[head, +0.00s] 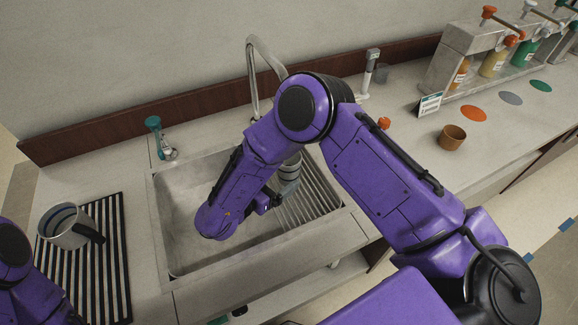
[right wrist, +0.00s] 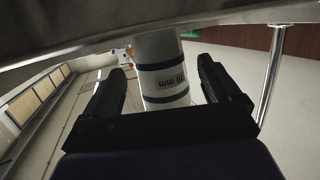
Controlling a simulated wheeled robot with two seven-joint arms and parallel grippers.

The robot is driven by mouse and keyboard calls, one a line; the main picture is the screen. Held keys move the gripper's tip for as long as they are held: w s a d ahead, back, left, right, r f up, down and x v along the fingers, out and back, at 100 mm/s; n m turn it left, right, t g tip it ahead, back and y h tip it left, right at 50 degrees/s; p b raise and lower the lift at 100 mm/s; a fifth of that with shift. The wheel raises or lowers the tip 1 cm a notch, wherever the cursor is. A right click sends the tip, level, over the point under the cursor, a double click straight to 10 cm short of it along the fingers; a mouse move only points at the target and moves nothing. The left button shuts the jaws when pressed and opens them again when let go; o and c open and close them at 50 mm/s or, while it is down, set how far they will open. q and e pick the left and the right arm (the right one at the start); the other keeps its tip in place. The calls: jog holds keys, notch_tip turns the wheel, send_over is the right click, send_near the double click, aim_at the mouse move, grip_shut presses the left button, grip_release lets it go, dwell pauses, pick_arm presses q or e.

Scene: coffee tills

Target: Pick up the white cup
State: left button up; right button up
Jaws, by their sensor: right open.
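A white cup (head: 289,168) with dark blue bands stands at the right part of the sink, by the ribbed drainer, partly hidden behind my right forearm. The cup also shows in the right wrist view (right wrist: 163,68), between the two black fingers, with a label reading "mm" upside down. My right gripper (head: 271,199) is low over the sink beside the cup. It is open, and in the right wrist view its fingers (right wrist: 163,88) stand on either side of the cup with gaps visible. My left gripper is out of view; only part of the left arm shows.
The steel sink (head: 160,215) has raised rims and a tall faucet (head: 253,75) behind. A pale mug (head: 66,227) with a black handle stands on a striped mat (head: 113,290) at left. A brown cup (head: 452,138) and a sign (head: 430,104) stand on the right counter.

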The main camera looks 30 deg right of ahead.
aim_at(281, 176)
jog(key=p+x, duration=0.1)
jog(key=x, duration=0.3)
jog(key=shift+w+d+f, duration=0.1)
jog(key=shift+d+f, duration=0.05)
jog(key=shift+d, duration=0.15)
jog(key=shift+a, duration=0.1)
jog(key=c, duration=1.2)
